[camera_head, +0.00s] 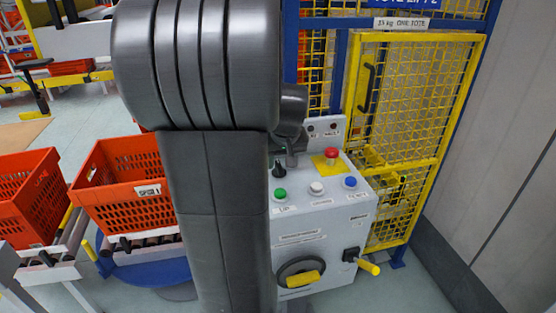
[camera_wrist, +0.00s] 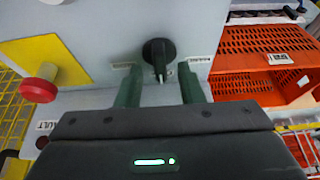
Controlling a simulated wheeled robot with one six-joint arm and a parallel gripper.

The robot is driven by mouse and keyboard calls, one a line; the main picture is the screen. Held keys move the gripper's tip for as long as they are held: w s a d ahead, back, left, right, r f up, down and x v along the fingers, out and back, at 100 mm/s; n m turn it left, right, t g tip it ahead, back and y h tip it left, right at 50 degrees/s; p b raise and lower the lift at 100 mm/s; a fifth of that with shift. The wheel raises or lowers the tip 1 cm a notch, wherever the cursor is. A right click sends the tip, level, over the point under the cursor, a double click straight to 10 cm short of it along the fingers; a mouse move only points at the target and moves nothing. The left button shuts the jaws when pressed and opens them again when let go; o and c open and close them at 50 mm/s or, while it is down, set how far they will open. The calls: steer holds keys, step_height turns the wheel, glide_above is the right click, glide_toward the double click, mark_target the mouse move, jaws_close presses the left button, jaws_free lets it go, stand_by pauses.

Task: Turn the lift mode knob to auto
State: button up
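The black lift mode knob (camera_wrist: 158,50) is on the grey control box, with a small label to each side that I cannot read. Its narrow end with a pale mark points down toward my gripper in the wrist view. In the head view the knob (camera_head: 279,170) stands at the box's left side. My gripper (camera_wrist: 160,88) is open, its two green fingers apart. The knob's lower end shows in the gap between them, and no contact can be made out. In the head view my arm partly hides the gripper and box.
A red mushroom button (camera_head: 331,153) on a yellow plate is right of the knob. Green (camera_head: 280,194), white (camera_head: 316,188) and blue (camera_head: 350,182) buttons line the box front. A yellow mesh gate (camera_head: 415,100) stands behind; orange totes (camera_head: 125,180) are at left.

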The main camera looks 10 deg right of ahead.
steer(key=shift+w+f, duration=0.2)
steer(key=shift+f, duration=0.3)
jaws_close()
steer(key=shift+a+m, duration=0.1)
steer(key=shift+m, duration=0.2)
steer(key=m+h+b, duration=0.1)
steer(key=m, duration=0.2)
steer(key=shift+a+f+h, duration=0.1)
steer(key=shift+h, duration=0.2)
steer(key=shift+w+m+g+h+b, duration=0.1)
steer(key=shift+m+g+h+b, duration=0.3)
steer(key=shift+m, duration=0.95)
steer(key=shift+m+g+h+b, duration=0.1)
steer(key=shift+m+h+b, duration=0.55)
steer(key=shift+m, duration=0.7)
